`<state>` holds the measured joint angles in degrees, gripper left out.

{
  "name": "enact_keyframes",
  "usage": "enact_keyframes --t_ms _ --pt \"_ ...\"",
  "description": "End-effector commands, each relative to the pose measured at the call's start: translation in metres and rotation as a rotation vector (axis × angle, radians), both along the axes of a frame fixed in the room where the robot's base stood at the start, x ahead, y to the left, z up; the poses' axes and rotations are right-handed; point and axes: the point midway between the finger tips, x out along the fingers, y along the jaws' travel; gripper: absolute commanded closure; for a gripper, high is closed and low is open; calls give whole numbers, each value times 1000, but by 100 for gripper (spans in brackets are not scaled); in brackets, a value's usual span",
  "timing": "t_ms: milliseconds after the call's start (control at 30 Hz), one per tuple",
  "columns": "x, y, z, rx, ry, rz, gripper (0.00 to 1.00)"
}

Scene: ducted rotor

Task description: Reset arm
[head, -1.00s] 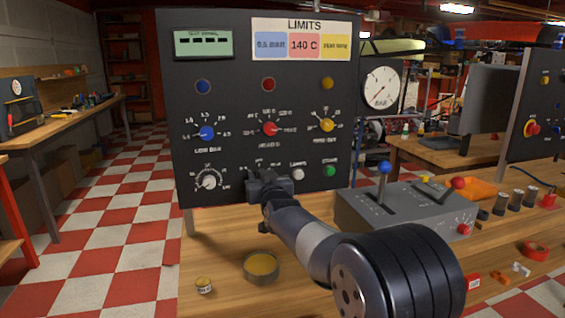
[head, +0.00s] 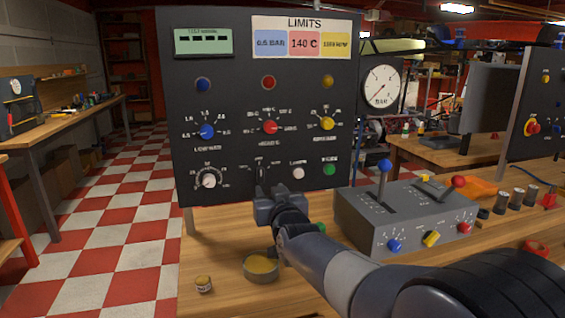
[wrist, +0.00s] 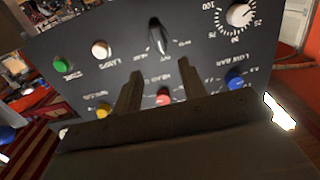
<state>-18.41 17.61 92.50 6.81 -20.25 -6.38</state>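My gripper (head: 263,190) is in front of the lower part of a black control panel (head: 230,100) in the head view. In the wrist view, the two fingers of my gripper (wrist: 160,80) stand apart with nothing held between them. A black selector knob (wrist: 157,38) shows just beyond the fingertips in the wrist view. A red knob (wrist: 163,97) shows in the gap between the fingers, farther off on the panel. I cannot tell from these views how far the fingertips are from the panel face.
A grey lever box (head: 410,215) stands right of my arm on the wooden bench (head: 225,240). A round tin (head: 261,268) and a small jar (head: 203,284) sit in front of the panel, close to my wrist. A pressure gauge (head: 381,86) is beside the panel. Open checkered floor (head: 120,230) lies left.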

Motion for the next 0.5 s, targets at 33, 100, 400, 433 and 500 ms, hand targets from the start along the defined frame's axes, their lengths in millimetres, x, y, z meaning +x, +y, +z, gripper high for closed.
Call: enact_keyframes --t_ms 33,100,400,433,500 --pt "-9 -3 1 0 -1 0 60" --pt "7 2 -1 0 1 0 60" --pt "56 16 -1 -1 2 -1 60" --pt "61 17 0 0 1 -1 60" --pt "71 20 -1 0 1 -1 60"
